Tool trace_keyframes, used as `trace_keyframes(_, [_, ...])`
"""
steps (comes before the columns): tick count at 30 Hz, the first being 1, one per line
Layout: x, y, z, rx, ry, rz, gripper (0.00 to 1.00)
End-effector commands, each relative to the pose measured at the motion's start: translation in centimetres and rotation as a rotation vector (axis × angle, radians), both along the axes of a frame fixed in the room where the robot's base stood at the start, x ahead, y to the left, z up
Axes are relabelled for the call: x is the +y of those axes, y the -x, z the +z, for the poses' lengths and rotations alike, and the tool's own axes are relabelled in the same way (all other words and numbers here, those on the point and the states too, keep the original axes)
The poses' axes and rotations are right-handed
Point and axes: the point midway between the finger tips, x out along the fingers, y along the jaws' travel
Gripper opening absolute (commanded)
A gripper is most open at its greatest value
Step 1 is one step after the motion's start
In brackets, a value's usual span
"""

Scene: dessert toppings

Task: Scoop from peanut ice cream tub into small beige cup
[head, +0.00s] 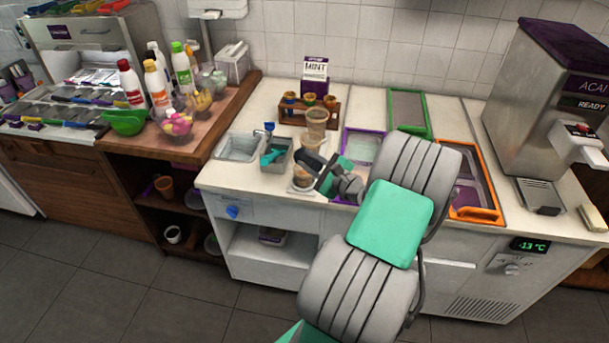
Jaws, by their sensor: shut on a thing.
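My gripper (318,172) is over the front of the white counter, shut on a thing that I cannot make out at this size. A small beige cup (303,180) stands on a white pad or scale (300,191) just below and left of my gripper, partly covered by it. Ice cream tubs are set in the counter: one with a purple rim (379,133), one with a green rim (427,112) and one with an orange rim (484,167). I cannot read which is peanut. My arm hides part of the tubs near the front.
A metal bin (287,146) holds a teal utensil (271,158). The acai machine (545,90) stands at right.

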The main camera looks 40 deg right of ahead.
Motion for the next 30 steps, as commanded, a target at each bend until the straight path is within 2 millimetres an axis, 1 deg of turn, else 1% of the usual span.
trace_keyframes(13, [0.0, 0.0, 5.9, -0.001, 0.002, 0.001, 0.00])
trace_keyframes(15, [0.0, 0.0, 6.3, -0.001, 0.002, 0.001, 0.00])
trace_keyframes(23, [0.0, 0.0, 6.1, 0.001, 0.006, 0.004, 0.00])
trace_keyframes(26, [-0.2, 0.0, 6.6, 0.042, 0.111, 0.061, 0.00])
trace_keyframes(29, [-0.2, -0.1, 7.5, 0.134, 0.344, 0.198, 0.00])
trace_keyframes(30, [-0.1, -0.1, 7.7, 0.178, 0.446, 0.258, 0.00])
